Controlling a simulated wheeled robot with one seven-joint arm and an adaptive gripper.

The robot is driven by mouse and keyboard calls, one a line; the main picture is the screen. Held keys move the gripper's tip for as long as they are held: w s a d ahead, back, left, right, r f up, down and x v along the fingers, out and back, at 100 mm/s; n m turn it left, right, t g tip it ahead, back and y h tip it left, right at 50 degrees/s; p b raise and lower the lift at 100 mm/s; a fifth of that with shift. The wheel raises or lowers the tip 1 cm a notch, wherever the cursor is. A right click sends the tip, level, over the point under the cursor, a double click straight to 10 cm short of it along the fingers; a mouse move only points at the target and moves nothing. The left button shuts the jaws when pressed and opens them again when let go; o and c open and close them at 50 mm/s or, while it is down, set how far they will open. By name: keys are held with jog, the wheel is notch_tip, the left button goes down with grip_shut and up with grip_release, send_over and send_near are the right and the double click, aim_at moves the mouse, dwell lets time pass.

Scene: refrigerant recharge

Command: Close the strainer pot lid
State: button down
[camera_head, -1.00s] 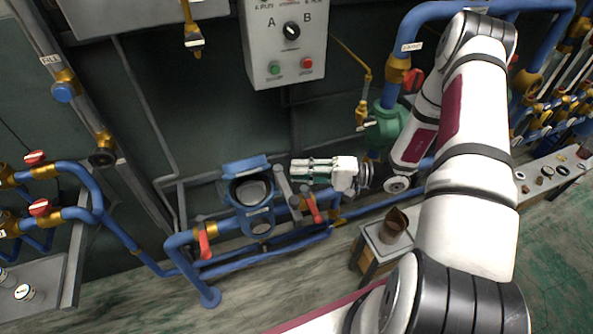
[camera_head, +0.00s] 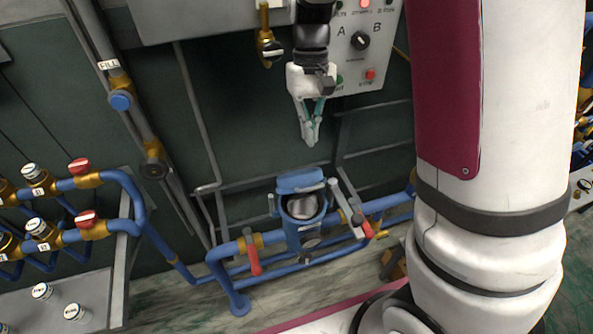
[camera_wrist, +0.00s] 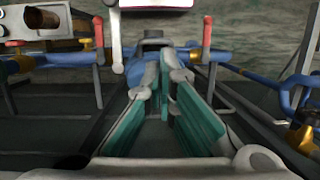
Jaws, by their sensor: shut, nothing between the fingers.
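The blue strainer pot (camera_head: 294,230) stands on the blue pipework in the head view. Its mouth is open and a pale rounded strainer (camera_head: 303,206) shows inside. The blue lid (camera_head: 300,181) stands raised at the back rim of the pot, tilted away from the mouth. My gripper (camera_head: 311,141) points down above and behind the pot, clear of the lid, with its green-padded fingers together and empty. In the wrist view my fingers (camera_wrist: 166,60) converge toward blue pipework, and they partly hide the pot there.
Red-handled valves flank the pot, one at left (camera_head: 252,258) and one at right (camera_head: 366,228). A grey bar (camera_head: 342,197) rises close to the pot's right side. The control box (camera_head: 362,62) and a brass valve (camera_head: 268,47) are near my wrist.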

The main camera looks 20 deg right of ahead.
jog(key=p, duration=0.2)
send_near(311, 188)
jog(key=x, duration=0.7)
jog(key=shift+w+a, duration=0.1)
jog(key=shift+w, duration=0.05)
jog(key=shift+s+f, duration=0.4)
jog(key=shift+s, duration=0.1)
jog(key=s+b+x, duration=0.1)
jog(key=s+x, duration=0.1)
jog(key=x, duration=1.3)
jog(key=shift+s+d+r, duration=0.15)
jog(key=shift+s+d, duration=0.15)
jog(key=shift+d, duration=0.1)
